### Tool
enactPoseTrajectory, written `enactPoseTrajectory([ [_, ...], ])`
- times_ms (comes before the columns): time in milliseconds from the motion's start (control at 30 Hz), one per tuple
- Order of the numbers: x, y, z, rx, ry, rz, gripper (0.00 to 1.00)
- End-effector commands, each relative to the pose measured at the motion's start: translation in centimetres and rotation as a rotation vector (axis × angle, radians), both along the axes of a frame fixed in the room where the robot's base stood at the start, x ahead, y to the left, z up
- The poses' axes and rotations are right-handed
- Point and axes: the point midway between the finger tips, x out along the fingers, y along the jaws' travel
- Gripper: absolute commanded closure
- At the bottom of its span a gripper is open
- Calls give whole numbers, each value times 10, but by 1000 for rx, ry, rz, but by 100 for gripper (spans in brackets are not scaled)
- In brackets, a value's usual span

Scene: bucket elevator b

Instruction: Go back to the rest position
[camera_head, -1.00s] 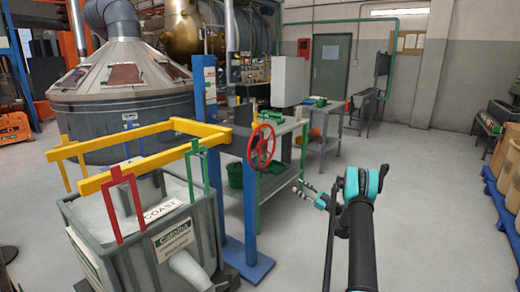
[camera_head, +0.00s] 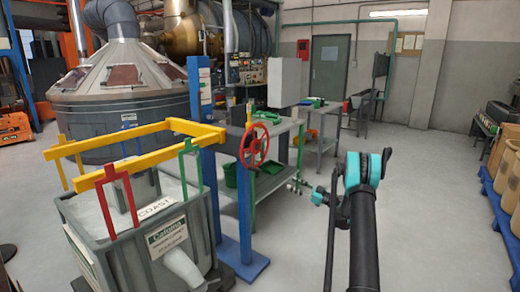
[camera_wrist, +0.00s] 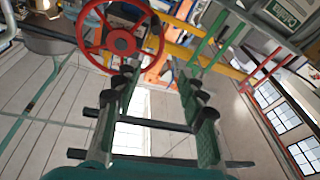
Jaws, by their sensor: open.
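My gripper (camera_head: 296,188) is at the end of my black arm in the head view, in free air to the right of the red handwheel (camera_head: 255,145). In the wrist view my gripper (camera_wrist: 155,85) has its two fingers spread with nothing between them. The red handwheel (camera_wrist: 131,47) appears beyond the fingertips there, apart from them as far as I can tell. The wheel sits on the blue post (camera_head: 207,120) of the bucket elevator. A yellow frame (camera_head: 120,165) with red and green brackets reaches left from the post.
A grey bin (camera_head: 150,250) stands under the yellow frame at the lower left. A workbench (camera_head: 270,180) stands behind the wheel. A blue pallet (camera_head: 497,205) with boxes is at the right edge. The floor (camera_head: 430,200) between is clear.

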Motion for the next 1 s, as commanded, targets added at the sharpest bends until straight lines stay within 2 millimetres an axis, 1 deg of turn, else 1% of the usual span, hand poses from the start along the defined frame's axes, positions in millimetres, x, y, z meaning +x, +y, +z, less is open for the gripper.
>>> enactPoseTrajectory([
  [167, -15, 22, 17, -56, 127, 24, 59],
  [233, -24, 32, 24, -86, 199, 31, 59],
  [367, -50, 52, 37, -153, 351, 34, 59],
  [467, -73, 64, 44, -203, 466, 25, 59],
  [567, -99, 74, 49, -253, 576, 4, 59],
  [667, -128, 81, 53, -300, 681, -27, 59],
  [700, -141, 83, 54, -319, 723, -41, 59],
  [867, -193, 87, 55, -391, 880, -118, 59],
  [900, -207, 87, 54, -409, 916, -142, 59],
  [967, -228, 85, 53, -432, 969, -179, 59],
  [1000, -243, 84, 52, -448, 1002, -207, 59],
])
